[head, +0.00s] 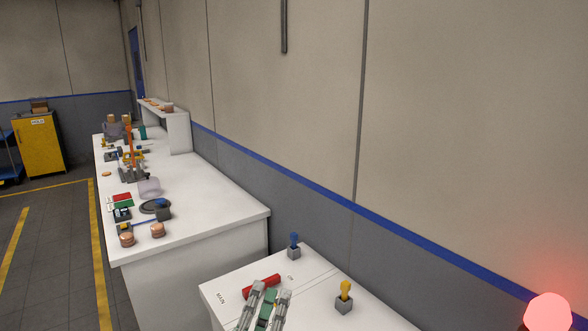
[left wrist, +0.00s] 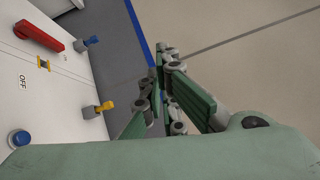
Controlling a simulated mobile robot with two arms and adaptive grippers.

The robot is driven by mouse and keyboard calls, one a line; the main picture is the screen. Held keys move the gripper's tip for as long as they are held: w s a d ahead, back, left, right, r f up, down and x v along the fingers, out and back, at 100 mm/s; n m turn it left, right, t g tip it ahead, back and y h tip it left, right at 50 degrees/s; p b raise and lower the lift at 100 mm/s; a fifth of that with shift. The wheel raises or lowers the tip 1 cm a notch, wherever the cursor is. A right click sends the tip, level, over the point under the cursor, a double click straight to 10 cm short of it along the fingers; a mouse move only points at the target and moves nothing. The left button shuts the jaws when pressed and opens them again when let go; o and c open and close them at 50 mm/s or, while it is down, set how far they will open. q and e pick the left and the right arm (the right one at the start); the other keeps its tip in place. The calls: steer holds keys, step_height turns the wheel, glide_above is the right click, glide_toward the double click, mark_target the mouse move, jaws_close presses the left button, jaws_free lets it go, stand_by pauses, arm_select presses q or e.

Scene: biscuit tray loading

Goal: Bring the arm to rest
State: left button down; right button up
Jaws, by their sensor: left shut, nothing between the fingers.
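My left gripper (head: 270,291) shows at the bottom of the head view, over the near end of a white panel top (head: 232,284). Its grey-green fingers are shut and nothing is held between them. In the left wrist view the fingers (left wrist: 160,82) reach up past the panel, with wall and floor behind them. No right gripper shows in either view.
The panel carries a red handle (head: 262,286), a blue switch (head: 293,245) and a yellow switch (head: 344,290). The left wrist view also shows a blue button (left wrist: 18,138). A long white bench (head: 225,205) with several items stands beyond. A red lamp (head: 548,312) glows at right.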

arm_select(q)
steer(key=s+a+f+n+g+y, duration=0.2)
steer(key=s+a+f+n+g, duration=0.2)
steer(key=a+f+n, duration=0.3)
steer(key=s+a+f+n+g+y, duration=0.3)
steer(key=a+f+n, duration=0.2)
steer(key=f, duration=0.3)
steer(key=s+a+f+n+g, duration=0.1)
steer(key=s+f+n+g, duration=0.25)
steer(key=s, duration=0.35)
steer(key=s+a+f+n+g+h, duration=0.1)
steer(key=s+a+f+n+g, duration=0.15)
steer(key=s+f, duration=0.35)
steer(key=s+f+n+g, duration=0.3)
steer(key=s, duration=0.6)
step_height(320, 180, down, 25)
steer(key=g+b, duration=0.1)
steer(key=s+a+f+g, duration=0.1)
steer(key=s+a+f, duration=0.2)
steer(key=s+f, duration=1.5)
steer(key=shift+a+f+m+b, duration=0.15)
steer(key=shift+f+m+b, duration=0.2)
steer(key=shift+b, duration=0.1)
